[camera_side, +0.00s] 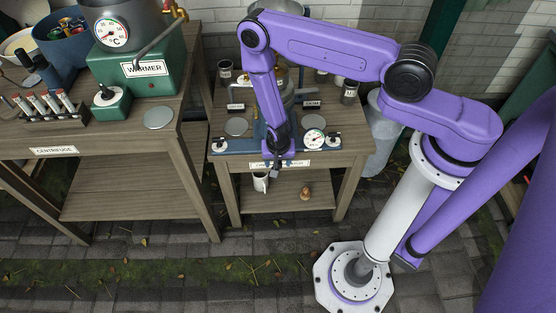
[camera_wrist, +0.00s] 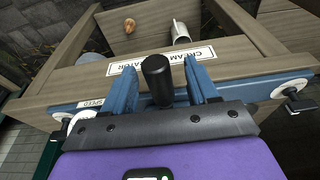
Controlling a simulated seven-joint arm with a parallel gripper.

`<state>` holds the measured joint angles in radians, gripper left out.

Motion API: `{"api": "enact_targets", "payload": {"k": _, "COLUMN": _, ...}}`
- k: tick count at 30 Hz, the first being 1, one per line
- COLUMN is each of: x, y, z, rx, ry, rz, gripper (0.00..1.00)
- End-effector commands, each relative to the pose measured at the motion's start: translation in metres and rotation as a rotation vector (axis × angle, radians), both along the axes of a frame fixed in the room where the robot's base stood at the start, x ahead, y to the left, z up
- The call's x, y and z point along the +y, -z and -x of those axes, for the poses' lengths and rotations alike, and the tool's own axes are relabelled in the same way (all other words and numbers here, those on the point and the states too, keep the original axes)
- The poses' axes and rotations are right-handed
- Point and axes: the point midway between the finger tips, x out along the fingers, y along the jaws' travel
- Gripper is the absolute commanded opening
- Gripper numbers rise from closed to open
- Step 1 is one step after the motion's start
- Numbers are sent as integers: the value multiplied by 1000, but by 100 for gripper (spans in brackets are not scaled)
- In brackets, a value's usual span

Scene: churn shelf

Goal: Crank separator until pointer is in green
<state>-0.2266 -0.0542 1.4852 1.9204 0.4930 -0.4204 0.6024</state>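The cream separator sits on the small wooden table, its name label (camera_side: 280,164) on the table's front edge; the label also shows in the wrist view (camera_wrist: 199,67). Its round white speed dial (camera_side: 314,135) is right of my arm; the pointer and green zone are too small to read. In the wrist view the dial (camera_wrist: 80,119) is partly hidden at left. The black crank knob (camera_wrist: 157,76) stands between the blue fingers of my gripper (camera_wrist: 164,88). The fingers look apart, with a gap on the knob's right. In the side view my gripper (camera_side: 279,160) hides the crank.
White plates with black knobs flank the separator at left (camera_side: 218,144) and right (camera_side: 333,134). A white mug (camera_side: 261,182) and a brown object (camera_side: 305,193) are on the lower shelf. Left is a bench with a green warmer (camera_side: 150,70) and a centrifuge rack (camera_side: 48,106).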

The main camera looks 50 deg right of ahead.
Motion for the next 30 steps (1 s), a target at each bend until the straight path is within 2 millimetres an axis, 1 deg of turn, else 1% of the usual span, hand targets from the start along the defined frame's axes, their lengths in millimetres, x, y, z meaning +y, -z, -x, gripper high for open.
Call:
{"api": "enact_targets", "payload": {"k": 17, "x": 1, "y": -2, "z": 1, "rx": 4, "ry": -2, "rz": 0, "gripper": 61}}
{"api": "enact_targets", "payload": {"k": 30, "x": 6, "y": -30, "z": 6, "rx": 3, "ry": -4, "rz": 0, "gripper": 61}}
